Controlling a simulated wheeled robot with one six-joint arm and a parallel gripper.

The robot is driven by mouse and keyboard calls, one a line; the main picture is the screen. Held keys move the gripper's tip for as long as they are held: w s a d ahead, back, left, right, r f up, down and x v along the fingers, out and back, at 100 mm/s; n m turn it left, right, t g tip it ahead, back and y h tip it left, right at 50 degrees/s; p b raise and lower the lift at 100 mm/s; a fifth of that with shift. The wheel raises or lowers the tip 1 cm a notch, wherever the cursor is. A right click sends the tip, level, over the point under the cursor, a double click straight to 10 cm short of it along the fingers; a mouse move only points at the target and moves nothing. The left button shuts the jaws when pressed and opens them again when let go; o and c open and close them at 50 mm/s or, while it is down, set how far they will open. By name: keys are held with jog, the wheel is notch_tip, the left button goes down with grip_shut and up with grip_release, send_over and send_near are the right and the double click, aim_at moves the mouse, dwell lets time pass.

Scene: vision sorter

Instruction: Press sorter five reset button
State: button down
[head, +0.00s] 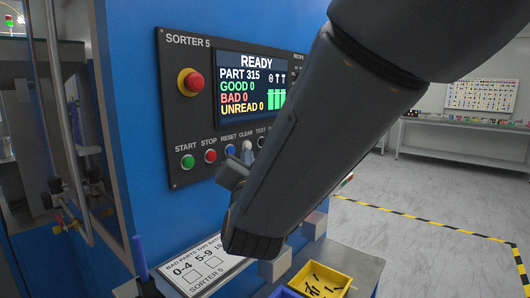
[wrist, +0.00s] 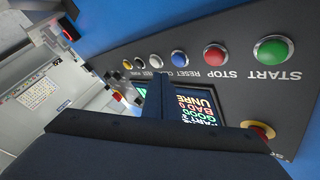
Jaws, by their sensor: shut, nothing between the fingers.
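The SORTER 5 panel (head: 183,130) is on the blue machine, with a row of buttons below its screen. The blue RESET button (head: 230,150) sits between the red STOP button (head: 210,156) and the white CLEAR button (head: 247,146). In the wrist view the panel is upside down, and the blue RESET button (wrist: 179,57) shows uncovered. My gripper (head: 246,158) is shut and empty, just below and right of RESET in the head view, near CLEAR. It also shows in the wrist view (wrist: 130,84), apart from RESET. Whether it touches the panel cannot be told.
A red emergency stop (head: 191,82) on a yellow base juts out left of the screen (head: 252,85), which reads READY. Below stand a labelled card (head: 205,272) and a yellow bin (head: 322,280) of dark parts. Open floor lies to the right.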

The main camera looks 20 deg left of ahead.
jog(key=d, duration=0.1)
jog(key=s+d, duration=0.1)
jog(key=d, duration=0.1)
dwell(0.9)
jog(key=w+d+f+n+g+h, duration=0.1)
jog(key=w+d+f+g+h, duration=0.25)
jog(key=d+f, duration=0.65)
jog(key=w+d+f+n+g+h, duration=0.15)
jog(key=d+f+g, duration=0.25)
jog(key=d+f, duration=0.65)
jog(key=s+d+f+g+h, duration=0.2)
jog(key=s+d+f+g, duration=0.2)
jog(key=s+d, duration=0.5)
jog(key=s+d+f+g+h, duration=0.2)
jog(key=s+d+f+g, duration=0.2)
jog(key=s+d, duration=0.5)
jog(key=d+m+g, duration=0.1)
jog(key=d, duration=0.5)
jog(key=shift+s+d+f, duration=0.2)
jog(key=shift+d, duration=0.2)
